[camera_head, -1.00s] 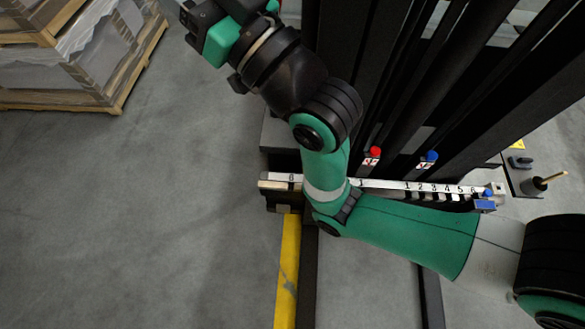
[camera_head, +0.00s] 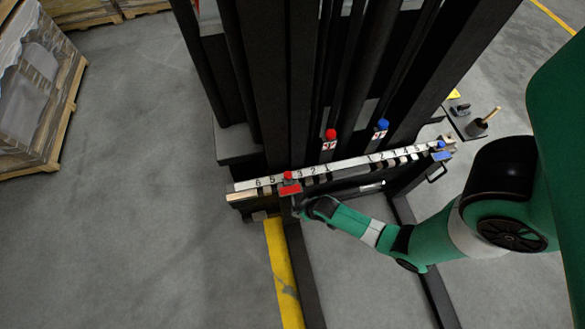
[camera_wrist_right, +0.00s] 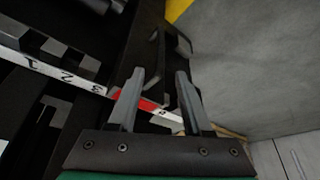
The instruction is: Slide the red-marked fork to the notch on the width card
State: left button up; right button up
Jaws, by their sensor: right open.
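The red-marked fork (camera_head: 304,275) is the left dark fork. It carries a red plate (camera_head: 290,189) with a red knob (camera_head: 288,175) at the white numbered rail (camera_head: 345,166), between the 5 and the 3. My right gripper (camera_head: 297,209) is just in front of and below the red plate. In the right wrist view its two fingers (camera_wrist_right: 157,82) are apart, with the red plate (camera_wrist_right: 146,104) and a black handle-like bracket (camera_wrist_right: 182,45) showing between and beyond them. I cannot tell whether they touch. I cannot make out the width card for certain. My left gripper is not in view.
The blue-marked plate (camera_head: 442,155) is at the rail's right end. Red (camera_head: 331,134) and blue (camera_head: 382,125) knobs with small labels stand behind the rail. Dark mast posts rise behind. Floor at left is clear up to wrapped pallets (camera_head: 40,100).

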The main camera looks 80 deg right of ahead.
jog(key=b+x, duration=0.8)
jog(key=x, duration=0.3)
jog(key=shift+f, duration=0.4)
grip_shut()
dwell(0.9)
